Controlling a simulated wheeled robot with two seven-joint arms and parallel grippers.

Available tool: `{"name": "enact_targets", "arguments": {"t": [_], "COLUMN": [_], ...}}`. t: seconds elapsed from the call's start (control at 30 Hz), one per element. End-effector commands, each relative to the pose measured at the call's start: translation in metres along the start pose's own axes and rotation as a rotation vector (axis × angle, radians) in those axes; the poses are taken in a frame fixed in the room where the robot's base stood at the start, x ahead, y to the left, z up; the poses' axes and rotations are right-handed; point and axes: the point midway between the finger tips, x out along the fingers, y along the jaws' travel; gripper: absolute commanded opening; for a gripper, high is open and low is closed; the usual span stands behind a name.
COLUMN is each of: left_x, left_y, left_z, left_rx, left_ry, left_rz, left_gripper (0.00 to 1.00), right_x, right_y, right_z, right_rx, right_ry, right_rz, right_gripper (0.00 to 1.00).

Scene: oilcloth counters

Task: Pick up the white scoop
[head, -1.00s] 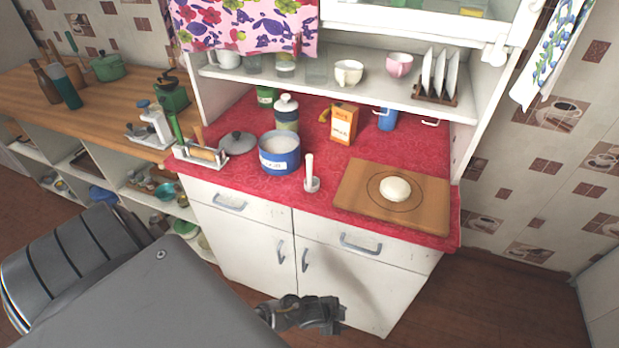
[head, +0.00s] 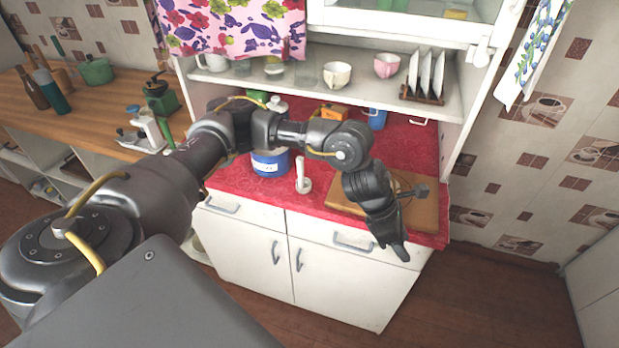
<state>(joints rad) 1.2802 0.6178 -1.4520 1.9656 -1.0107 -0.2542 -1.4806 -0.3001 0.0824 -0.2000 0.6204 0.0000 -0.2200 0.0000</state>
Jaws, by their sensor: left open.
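The white scoop (head: 304,182) stands on the red oilcloth near the counter's front edge, its handle pointing up. It lies between the blue pot and the wooden board. My left arm reaches in from the left across the counter. My left gripper (head: 393,246) is to the right of the scoop and apart from it, in front of the board and pointing down. It is open, and I see nothing in it. My right gripper is out of view.
The blue pot (head: 270,163) is partly hidden by my arm. The wooden board (head: 425,213) lies right of the scoop, the dough on it hidden. A shelf (head: 310,91) with cups and a plate rack overhangs the counter.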

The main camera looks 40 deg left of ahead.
Motion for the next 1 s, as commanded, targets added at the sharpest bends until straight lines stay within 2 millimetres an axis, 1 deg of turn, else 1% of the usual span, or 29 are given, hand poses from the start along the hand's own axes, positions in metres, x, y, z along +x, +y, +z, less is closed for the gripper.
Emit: {"name": "enact_targets", "arguments": {"t": [0.03,0.07,0.1,0.17,0.2,0.27,0.3,0.4,0.5,0.6,0.73,0.87,1.0], "left_x": [-0.026,-0.041,-0.064,-0.102,-0.127,-0.165,-0.188,-0.236,-0.268,-0.285,-0.291,-0.283,-0.264], "left_y": [0.03,0.045,0.064,0.089,0.102,0.117,0.124,0.133,0.135,0.135,0.135,0.135,0.136], "left_z": [-0.013,-0.023,-0.037,-0.057,-0.069,-0.084,-0.094,-0.112,-0.123,-0.129,-0.132,-0.137,-0.149], "left_rx": [0.084,0.134,0.188,0.248,0.273,0.298,0.305,0.307,0.3,0.294,0.293,0.292,0.292], "left_ry": [0.082,0.138,0.211,0.309,0.368,0.439,0.477,0.541,0.571,0.584,0.589,0.589,0.588], "left_rz": [0.039,0.048,0.058,0.065,0.064,0.059,0.051,0.03,0.01,-0.003,-0.009,-0.014,-0.013], "left_gripper": [0.44,0.44,0.44,0.44,0.44,0.44,0.44,0.44,0.44,0.44,0.44,0.44,0.44], "right_x": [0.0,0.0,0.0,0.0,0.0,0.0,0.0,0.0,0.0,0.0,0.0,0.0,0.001], "right_y": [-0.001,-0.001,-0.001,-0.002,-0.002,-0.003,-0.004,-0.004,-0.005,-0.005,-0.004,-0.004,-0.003], "right_z": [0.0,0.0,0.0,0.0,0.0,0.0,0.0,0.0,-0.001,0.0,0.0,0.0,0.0], "right_rx": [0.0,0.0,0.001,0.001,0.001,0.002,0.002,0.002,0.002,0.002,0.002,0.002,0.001], "right_ry": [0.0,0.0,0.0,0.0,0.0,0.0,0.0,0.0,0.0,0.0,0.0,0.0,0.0], "right_rz": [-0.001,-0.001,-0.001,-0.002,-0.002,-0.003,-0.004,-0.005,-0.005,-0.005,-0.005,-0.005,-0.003], "right_gripper": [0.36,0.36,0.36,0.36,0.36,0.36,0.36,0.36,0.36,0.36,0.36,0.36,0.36]}}
